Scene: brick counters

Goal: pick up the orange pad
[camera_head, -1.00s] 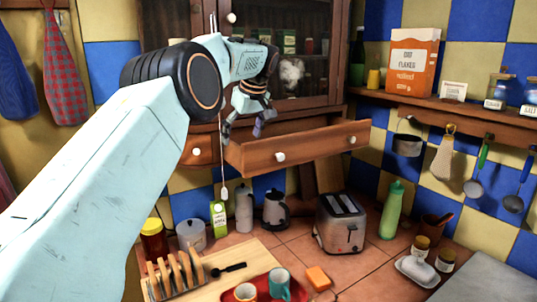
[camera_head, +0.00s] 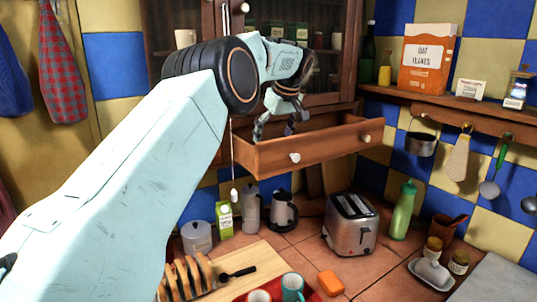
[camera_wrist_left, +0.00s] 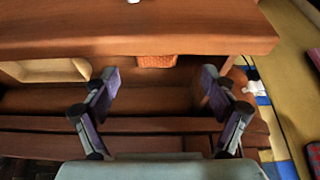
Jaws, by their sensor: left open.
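My left gripper (camera_head: 277,130) is over the open drawer (camera_head: 325,147) of the cabinet, its fingertips partly hidden behind the drawer front. In the left wrist view the gripper (camera_wrist_left: 160,80) is open with nothing between its fingers. An orange textured pad (camera_wrist_left: 155,62) shows inside the drawer, close behind the front panel and just beyond the fingers, partly covered by the panel. A smooth orange block (camera_head: 330,283) also lies on the tiled counter. My right gripper is not in view.
A pale item (camera_wrist_left: 45,70) lies at the drawer's left in the wrist view. Below the drawer stand a kettle (camera_head: 284,212), a toaster (camera_head: 349,228) and a green bottle (camera_head: 403,212). The cabinet (camera_head: 335,60) rises behind the gripper.

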